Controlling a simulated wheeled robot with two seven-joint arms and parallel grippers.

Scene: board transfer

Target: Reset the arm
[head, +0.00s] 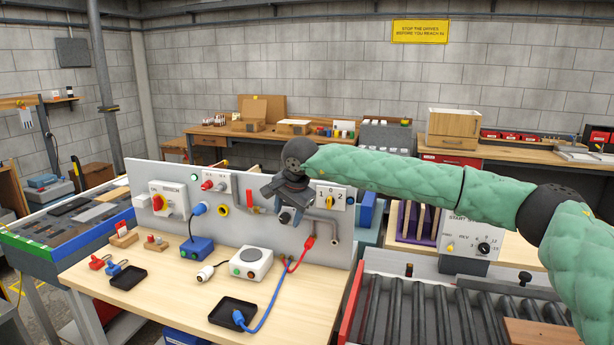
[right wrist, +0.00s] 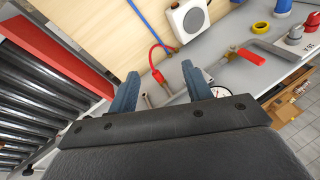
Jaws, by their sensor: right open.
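My right arm, in a green padded sleeve, reaches in from the right in the head view. Its dark gripper (head: 283,192) is in front of the upright grey board (head: 343,258) and hides part of it. In the right wrist view the two blue fingers of the right gripper (right wrist: 160,88) are spread apart with nothing held between them. A red plug on a red cable (right wrist: 157,66) and a bare pipe end show beyond the fingers. The left gripper is not in view.
The board carries a red rotary switch (head: 169,199), a yellow ring (head: 222,210) and a selector marked 0, 1, 2 (head: 331,199). A blue box (head: 197,249), white box (head: 251,263) and black trays stand before it. A roller conveyor (head: 430,310) lies right.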

